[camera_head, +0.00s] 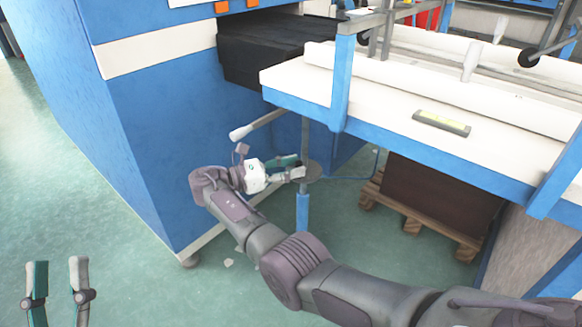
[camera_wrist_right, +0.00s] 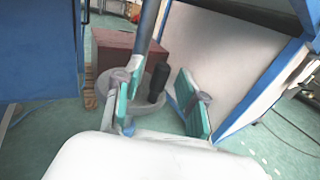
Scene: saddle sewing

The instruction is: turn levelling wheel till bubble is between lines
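The levelling wheel (camera_head: 314,172) is a grey disc on a vertical post under the table's left end. In the right wrist view the wheel (camera_wrist_right: 150,116) carries an upright black handle (camera_wrist_right: 158,83). My right gripper (camera_head: 298,167) is at the wheel; in its wrist view the green-padded fingers (camera_wrist_right: 160,70) are apart, with the handle showing between them. I cannot tell whether either finger touches it. The spirit level (camera_head: 441,122), with a yellow-green vial, lies on the white table top; its bubble is too small to make out. My left gripper (camera_head: 58,264) is open and empty at the lower left.
The blue machine cabinet (camera_head: 160,130) stands left of the wheel. The blue-edged table (camera_head: 400,134) overhangs the space right of the wheel. A wooden pallet (camera_head: 412,222) bearing a brown block stands beneath it. A white-ended lever (camera_head: 240,133) sticks out above my right gripper.

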